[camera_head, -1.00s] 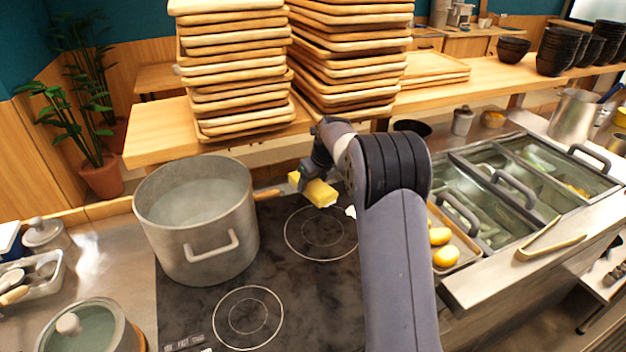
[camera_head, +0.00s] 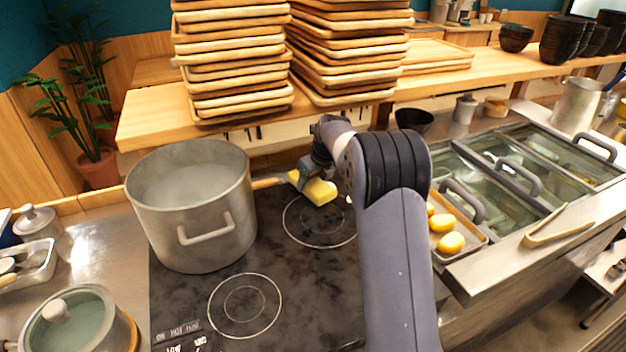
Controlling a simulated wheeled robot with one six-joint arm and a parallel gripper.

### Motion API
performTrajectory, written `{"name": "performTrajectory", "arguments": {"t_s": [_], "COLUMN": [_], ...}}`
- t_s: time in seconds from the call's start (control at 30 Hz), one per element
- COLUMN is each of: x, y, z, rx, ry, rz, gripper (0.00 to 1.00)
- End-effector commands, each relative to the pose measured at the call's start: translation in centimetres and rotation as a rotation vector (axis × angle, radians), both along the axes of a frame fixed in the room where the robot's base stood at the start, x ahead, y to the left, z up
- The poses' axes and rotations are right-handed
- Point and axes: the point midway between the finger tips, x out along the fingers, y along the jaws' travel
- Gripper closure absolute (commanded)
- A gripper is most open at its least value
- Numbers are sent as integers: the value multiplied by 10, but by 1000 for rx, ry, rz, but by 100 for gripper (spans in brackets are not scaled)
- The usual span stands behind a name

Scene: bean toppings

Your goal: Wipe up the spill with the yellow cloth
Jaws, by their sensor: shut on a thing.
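My gripper (camera_head: 308,178) is shut on the yellow cloth (camera_head: 319,191), which looks like a small folded block. The cloth is over the far burner ring of the black cooktop (camera_head: 285,268); I cannot tell whether it touches the surface. My arm hides part of the cooktop's right side. A small white patch shows beside my arm at the far ring, and I cannot tell whether it is the spill. No other clear spill shows.
A large grey pot (camera_head: 192,215) stands left of the cloth. A glass-lidded pot (camera_head: 78,322) is at the front left. Stacked wooden trays (camera_head: 232,60) stand on the shelf behind. Right of my arm are a tray of yellow items (camera_head: 468,252), tongs (camera_head: 556,231) and lidded bins (camera_head: 520,175).

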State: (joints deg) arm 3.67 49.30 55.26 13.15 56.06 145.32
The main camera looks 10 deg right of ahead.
Motion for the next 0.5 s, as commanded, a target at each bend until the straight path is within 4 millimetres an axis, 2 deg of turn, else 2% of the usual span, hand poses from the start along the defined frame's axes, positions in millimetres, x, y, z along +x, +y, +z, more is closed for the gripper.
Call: {"name": "performTrajectory", "arguments": {"t_s": [0.5], "x": [0], "y": [0], "z": [-4], "rx": [0], "ry": [0], "rz": [0], "gripper": [64]}}
